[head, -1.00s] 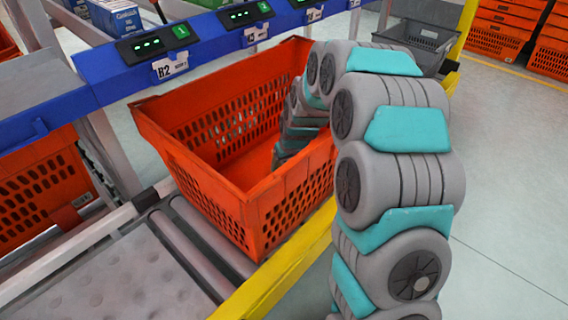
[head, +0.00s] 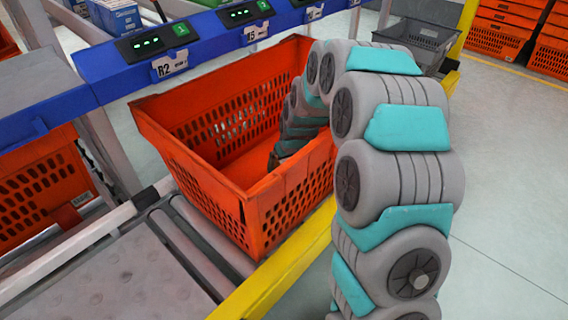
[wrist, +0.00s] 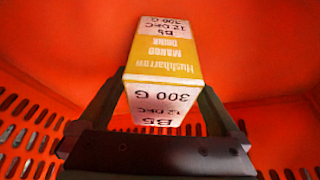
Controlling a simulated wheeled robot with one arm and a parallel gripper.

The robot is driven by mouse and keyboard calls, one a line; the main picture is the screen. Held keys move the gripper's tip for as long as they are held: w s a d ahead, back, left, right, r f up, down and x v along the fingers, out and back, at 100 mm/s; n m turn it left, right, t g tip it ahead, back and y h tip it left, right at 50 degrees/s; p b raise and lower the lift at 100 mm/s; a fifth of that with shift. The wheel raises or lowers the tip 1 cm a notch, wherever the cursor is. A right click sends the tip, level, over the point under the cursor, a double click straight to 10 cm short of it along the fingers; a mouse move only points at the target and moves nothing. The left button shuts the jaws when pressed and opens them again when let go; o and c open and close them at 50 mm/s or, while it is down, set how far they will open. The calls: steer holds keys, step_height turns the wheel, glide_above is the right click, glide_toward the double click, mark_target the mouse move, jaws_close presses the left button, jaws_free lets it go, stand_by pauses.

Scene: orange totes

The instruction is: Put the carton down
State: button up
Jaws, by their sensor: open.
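In the head view my arm reaches down into the orange tote (head: 205,185), and the carton is hidden there.
The tote sits on a roller conveyor (head: 195,240) beside a yellow rail (head: 285,270). A blue shelf beam (head: 190,55) with lit displays runs above its back side. More orange totes (head: 45,190) stand at the left and far right, and a grey tote (head: 420,42) stands behind.

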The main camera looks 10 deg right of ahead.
steer(key=v, duration=0.7)
steer(key=shift+s+r, duration=0.15)
steer(key=shift+r, duration=0.25)
steer(key=shift+o, duration=0.2)
